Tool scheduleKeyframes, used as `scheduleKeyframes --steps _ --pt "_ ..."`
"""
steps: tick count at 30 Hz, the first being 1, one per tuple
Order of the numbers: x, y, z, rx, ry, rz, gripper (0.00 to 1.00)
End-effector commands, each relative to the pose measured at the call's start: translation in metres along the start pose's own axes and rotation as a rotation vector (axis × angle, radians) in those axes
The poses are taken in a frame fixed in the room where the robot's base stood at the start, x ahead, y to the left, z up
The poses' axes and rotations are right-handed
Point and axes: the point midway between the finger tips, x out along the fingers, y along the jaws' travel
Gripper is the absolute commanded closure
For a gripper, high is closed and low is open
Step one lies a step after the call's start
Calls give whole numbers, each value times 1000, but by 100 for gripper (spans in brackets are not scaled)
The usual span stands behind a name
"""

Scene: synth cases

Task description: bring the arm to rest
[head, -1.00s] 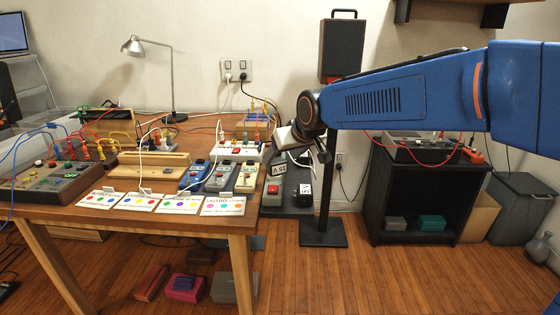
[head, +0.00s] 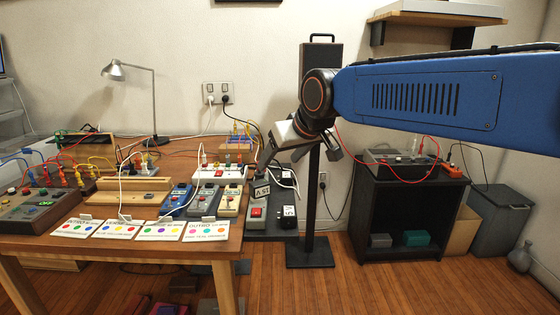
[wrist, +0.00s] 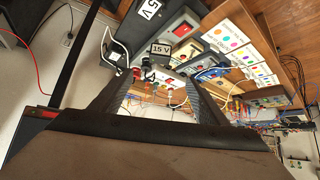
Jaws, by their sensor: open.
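My blue arm (head: 430,98) reaches in from the right in the head view. My gripper (head: 282,160) hangs from its end, pointing down and left above the right end of the wooden table. In the wrist view, my gripper (wrist: 153,82) shows two dark fingers spread apart with nothing held between them.
The wooden table (head: 75,243) carries control boxes, cards with coloured dots, cables and a lamp (head: 153,95). A black stand (head: 312,200) rises beside the gripper. A black cabinet (head: 402,250) stands right, under a wall shelf (head: 440,17). Floor between stand and cabinet is clear.

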Motion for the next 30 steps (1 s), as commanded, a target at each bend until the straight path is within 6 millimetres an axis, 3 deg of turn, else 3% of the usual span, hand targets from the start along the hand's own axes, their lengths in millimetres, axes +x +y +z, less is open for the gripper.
scheduleKeyframes --steps 7,11,14,21,30 --pt "-3 4 5 6 -4 5 32" --pt "-15 24 35 37 -28 32 32" --pt "-30 46 78 78 -63 66 32" --pt "-65 86 198 193 -161 150 32" --pt "-94 99 343 338 -274 236 32"
